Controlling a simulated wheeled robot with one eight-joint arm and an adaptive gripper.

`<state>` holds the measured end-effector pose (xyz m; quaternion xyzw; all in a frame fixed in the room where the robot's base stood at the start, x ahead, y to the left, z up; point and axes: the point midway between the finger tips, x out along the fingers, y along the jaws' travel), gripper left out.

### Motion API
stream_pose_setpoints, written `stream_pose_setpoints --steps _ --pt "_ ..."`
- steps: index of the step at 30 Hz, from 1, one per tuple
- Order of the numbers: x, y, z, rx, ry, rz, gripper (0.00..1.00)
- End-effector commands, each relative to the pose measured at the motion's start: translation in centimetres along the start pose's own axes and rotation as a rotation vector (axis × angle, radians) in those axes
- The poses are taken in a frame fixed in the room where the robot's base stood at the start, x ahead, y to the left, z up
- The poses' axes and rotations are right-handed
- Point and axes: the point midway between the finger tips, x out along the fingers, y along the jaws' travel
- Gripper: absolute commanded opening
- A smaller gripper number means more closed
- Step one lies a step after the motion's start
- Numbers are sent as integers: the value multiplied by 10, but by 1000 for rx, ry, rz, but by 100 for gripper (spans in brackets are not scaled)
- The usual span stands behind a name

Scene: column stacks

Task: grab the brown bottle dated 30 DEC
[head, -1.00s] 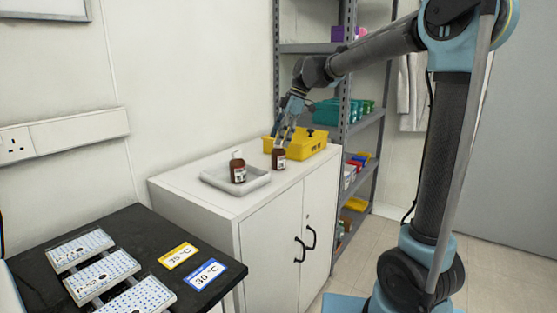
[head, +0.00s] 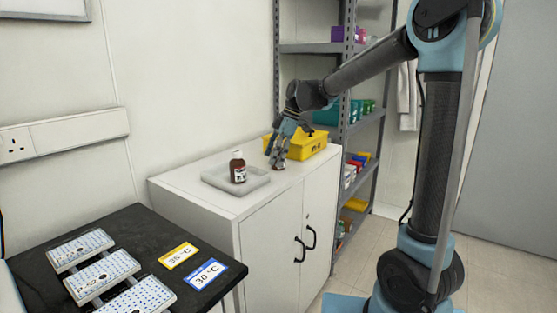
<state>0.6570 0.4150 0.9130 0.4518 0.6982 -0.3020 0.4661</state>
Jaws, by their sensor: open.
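A brown bottle (head: 238,170) with a white cap and a pale label stands upright in the grey tray (head: 213,181) on the white cabinet. Its label is too small to read, so I cannot tell its date. My gripper (head: 277,163) is open and low over the cabinet top, right of the tray and in front of the yellow bin. A second brown bottle, seen there in the earlier head view, is now hidden by my gripper. I cannot tell whether the fingers are around it or in front of it.
The yellow bin (head: 307,146) stands close behind and right of my gripper. A metal shelf rack (head: 346,120) with coloured bins rises right of the cabinet. A dark bench (head: 130,225) with white racks and two temperature cards is at the front left.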

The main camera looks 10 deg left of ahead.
Motion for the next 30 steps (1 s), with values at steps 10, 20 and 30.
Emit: stream_pose_setpoints --steps 10,20,30 --pt "0 0 0 0 0 0 14" --pt "-7 0 -3 0 0 0 14" --pt "-57 0 -24 0 0 0 14"
